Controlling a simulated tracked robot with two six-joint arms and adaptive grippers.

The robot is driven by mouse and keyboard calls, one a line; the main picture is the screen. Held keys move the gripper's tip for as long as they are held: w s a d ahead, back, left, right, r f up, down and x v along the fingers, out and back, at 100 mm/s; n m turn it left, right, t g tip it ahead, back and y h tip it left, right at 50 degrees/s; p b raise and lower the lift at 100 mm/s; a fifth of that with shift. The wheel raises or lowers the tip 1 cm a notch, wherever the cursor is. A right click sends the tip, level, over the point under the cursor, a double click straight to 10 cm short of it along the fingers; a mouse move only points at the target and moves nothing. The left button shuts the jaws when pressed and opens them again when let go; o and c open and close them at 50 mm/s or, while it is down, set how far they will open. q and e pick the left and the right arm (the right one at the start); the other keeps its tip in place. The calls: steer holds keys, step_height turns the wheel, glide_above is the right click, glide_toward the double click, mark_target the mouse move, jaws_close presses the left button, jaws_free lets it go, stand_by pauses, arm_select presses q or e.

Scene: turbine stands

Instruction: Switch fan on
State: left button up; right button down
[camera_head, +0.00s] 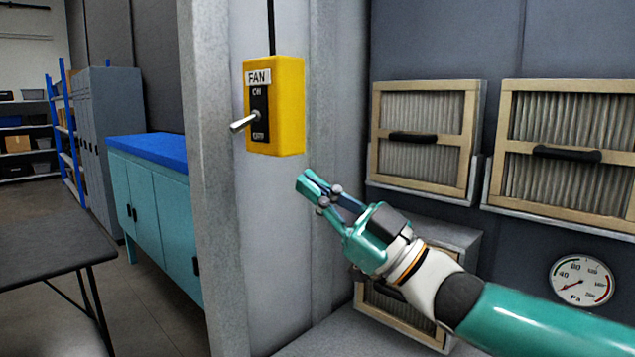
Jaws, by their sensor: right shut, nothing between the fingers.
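A yellow switch box (288,110) labelled FAN is fixed to the grey wall post at upper centre. Its black plate reads ON above and OFF below. A silver toggle lever (243,123) sticks out to the left and tips slightly downward in the picture. I cannot tell its position for certain from this angle. My right gripper (309,187) is shut and empty. Its fingertips are below and slightly right of the box, apart from both box and lever. My left gripper is out of view.
Framed filter panels (424,140) with black handles line the wall at right, above a round pressure gauge (581,281). A grey post edge (206,180) stands left of the switch. A teal cabinet (160,205) and dark table (50,245) are further left.

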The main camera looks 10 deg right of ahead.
mark_target(241, 129)
steer(key=p+x, duration=0.4)
steer(key=x, duration=0.6)
steer(key=shift+s+r, duration=0.15)
steer(key=shift+s, duration=0.05)
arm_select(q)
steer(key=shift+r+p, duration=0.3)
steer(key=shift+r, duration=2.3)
arm_select(e)
steer(key=shift+w+a+r, duration=0.2)
steer(key=shift+w+a, duration=0.25)
